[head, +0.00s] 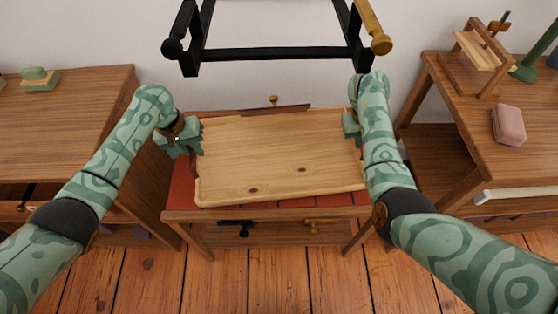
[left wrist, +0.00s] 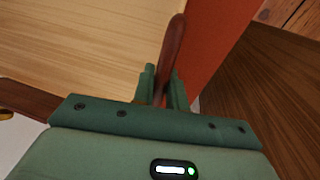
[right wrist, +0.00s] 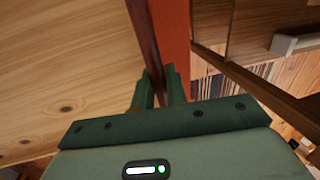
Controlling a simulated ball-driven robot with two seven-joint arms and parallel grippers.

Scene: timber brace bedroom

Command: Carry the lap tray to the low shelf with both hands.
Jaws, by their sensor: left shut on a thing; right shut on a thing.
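The lap tray (head: 280,150) is a pale wooden board with dark brown edge pieces, roughly level in the middle of the head view. It lies over a low wooden unit with a red tiled top (head: 181,194), which may be the low shelf; I cannot tell whether they touch. My left gripper (head: 196,138) is shut on the tray's brown left edge piece, seen between the fingers in the left wrist view (left wrist: 170,60). My right gripper (head: 354,124) is shut on the right edge piece, seen in the right wrist view (right wrist: 147,45). The tray hides most of the red top.
A wooden desk (head: 70,110) with a green block (head: 39,79) stands at left. Another desk at right holds a pink box (head: 508,125) and a wooden stand (head: 475,60). A black frame (head: 275,54) stands behind against the wall. Plank floor (head: 270,275) is clear in front.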

